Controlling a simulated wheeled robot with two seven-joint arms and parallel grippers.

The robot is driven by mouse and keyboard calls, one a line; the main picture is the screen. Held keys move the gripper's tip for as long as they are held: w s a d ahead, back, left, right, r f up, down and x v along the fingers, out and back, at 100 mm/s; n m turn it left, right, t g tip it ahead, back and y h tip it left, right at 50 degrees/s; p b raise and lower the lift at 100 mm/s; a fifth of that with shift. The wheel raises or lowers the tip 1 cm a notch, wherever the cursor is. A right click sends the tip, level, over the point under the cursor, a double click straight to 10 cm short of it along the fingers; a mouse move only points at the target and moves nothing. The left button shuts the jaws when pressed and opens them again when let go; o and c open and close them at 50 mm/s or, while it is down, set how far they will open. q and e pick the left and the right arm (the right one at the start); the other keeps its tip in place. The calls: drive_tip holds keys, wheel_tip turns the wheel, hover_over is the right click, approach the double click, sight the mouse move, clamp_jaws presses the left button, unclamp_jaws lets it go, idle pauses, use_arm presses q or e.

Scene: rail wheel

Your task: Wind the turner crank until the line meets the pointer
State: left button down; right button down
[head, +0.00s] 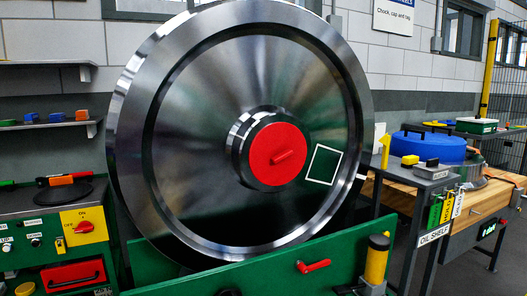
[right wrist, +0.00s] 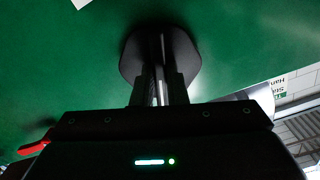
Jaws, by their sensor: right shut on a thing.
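The big steel rail wheel (head: 200,190) stands upright in the green turner (head: 340,260). It has a red hub cap (head: 278,155) and a white square outline (head: 323,164) on its face. A short pale mark (head: 361,177) shows at the wheel's right rim, probably the line. A yellow upright piece (head: 385,152), probably the pointer, stands right of the rim, slightly above that mark. In the right wrist view my right gripper (right wrist: 160,88) is shut on a dark rounded part (right wrist: 160,50), seemingly the crank, before a green panel. My left gripper is out of view.
A red lever (head: 314,266) and a yellow-black post (head: 376,260) are at the turner's front right. A control cabinet with a yellow switch plate (head: 84,227) stands left. The oil shelf (head: 432,172) and a wooden bench (head: 480,200) stand right.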

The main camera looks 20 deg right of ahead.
drive_tip(key=shift+m+p, duration=0.65)
drive_tip(key=shift+m, duration=1.75)
drive_tip(key=shift+m+p, duration=0.65)
drive_tip(key=shift+m, duration=1.55)
